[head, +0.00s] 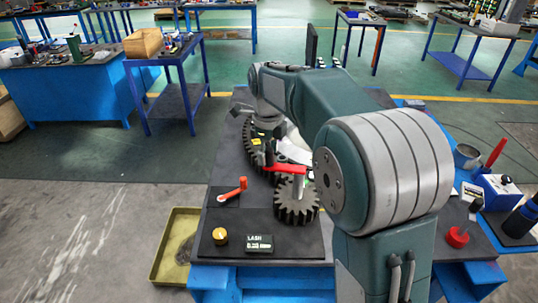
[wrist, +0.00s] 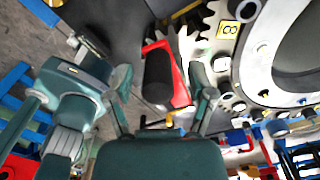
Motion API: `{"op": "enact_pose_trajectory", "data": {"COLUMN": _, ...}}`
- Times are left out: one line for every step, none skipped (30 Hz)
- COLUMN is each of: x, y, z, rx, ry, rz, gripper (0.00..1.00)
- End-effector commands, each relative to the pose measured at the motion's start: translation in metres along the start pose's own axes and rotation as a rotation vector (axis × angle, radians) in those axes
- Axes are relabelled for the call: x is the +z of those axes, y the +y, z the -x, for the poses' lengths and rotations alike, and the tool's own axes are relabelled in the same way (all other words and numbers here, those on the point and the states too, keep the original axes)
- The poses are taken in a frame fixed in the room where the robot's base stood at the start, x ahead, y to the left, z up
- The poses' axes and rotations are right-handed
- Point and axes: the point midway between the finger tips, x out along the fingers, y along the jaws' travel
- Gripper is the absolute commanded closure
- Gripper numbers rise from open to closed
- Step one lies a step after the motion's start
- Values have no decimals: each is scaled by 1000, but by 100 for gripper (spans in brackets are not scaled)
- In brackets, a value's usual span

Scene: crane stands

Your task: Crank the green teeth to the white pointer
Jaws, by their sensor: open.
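A red crank arm (head: 290,169) sits above a small dark pinion gear (head: 297,205) in the head view. In the wrist view, its black handle (wrist: 159,80) lies between my open fingers, with a gap on each side; the red arm (wrist: 178,72) runs beside it. My gripper (head: 268,148) is over the crank end in the head view, and its fingers also show in the wrist view (wrist: 161,72). A large toothed wheel (head: 248,152) stands behind, partly hidden by my arm; it bears a yellow tag (wrist: 228,29). I cannot make out green teeth or a white pointer.
An orange-handled lever (head: 233,192), a yellow knob (head: 220,236) and a small LASH display (head: 260,244) sit on the dark bench top. A yellow tray (head: 170,262) is at lower left. A red-based item (head: 457,237) and a blue box (head: 497,192) are at right.

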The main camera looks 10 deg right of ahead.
Motion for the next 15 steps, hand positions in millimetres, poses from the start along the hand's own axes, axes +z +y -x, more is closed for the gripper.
{"op": "enact_pose_trajectory", "data": {"x": 0, "y": -1, "z": 8, "rx": -3, "ry": -3, "rz": 0, "gripper": 29}}
{"op": "enact_pose_trajectory", "data": {"x": 0, "y": -1, "z": 14, "rx": -3, "ry": -4, "rz": 0, "gripper": 29}}
{"op": "enact_pose_trajectory", "data": {"x": 0, "y": -1, "z": 22, "rx": -3, "ry": -4, "rz": -1, "gripper": 29}}
{"op": "enact_pose_trajectory", "data": {"x": 0, "y": -1, "z": 28, "rx": -4, "ry": -4, "rz": -1, "gripper": 29}}
{"op": "enact_pose_trajectory", "data": {"x": 0, "y": -2, "z": 34, "rx": -3, "ry": -4, "rz": -1, "gripper": 29}}
{"op": "enact_pose_trajectory", "data": {"x": 0, "y": -2, "z": 43, "rx": -4, "ry": -5, "rz": -1, "gripper": 29}}
{"op": "enact_pose_trajectory", "data": {"x": -1, "y": -2, "z": 49, "rx": -2, "ry": -4, "rz": -1, "gripper": 29}}
{"op": "enact_pose_trajectory", "data": {"x": -1, "y": -2, "z": 56, "rx": -3, "ry": -5, "rz": -1, "gripper": 29}}
{"op": "enact_pose_trajectory", "data": {"x": -1, "y": -3, "z": 64, "rx": -3, "ry": -5, "rz": -1, "gripper": 29}}
{"op": "enact_pose_trajectory", "data": {"x": -1, "y": -3, "z": 70, "rx": -2, "ry": -4, "rz": -1, "gripper": 29}}
{"op": "enact_pose_trajectory", "data": {"x": -1, "y": -3, "z": 76, "rx": -3, "ry": -4, "rz": -1, "gripper": 29}}
{"op": "enact_pose_trajectory", "data": {"x": -2, "y": -3, "z": 83, "rx": -2, "ry": -3, "rz": -1, "gripper": 29}}
{"op": "enact_pose_trajectory", "data": {"x": -1, "y": -4, "z": 88, "rx": -2, "ry": -4, "rz": -1, "gripper": 29}}
{"op": "enact_pose_trajectory", "data": {"x": -2, "y": -4, "z": 92, "rx": -1, "ry": -2, "rz": -1, "gripper": 29}}
{"op": "enact_pose_trajectory", "data": {"x": -1, "y": -4, "z": 98, "rx": -2, "ry": -3, "rz": -1, "gripper": 29}}
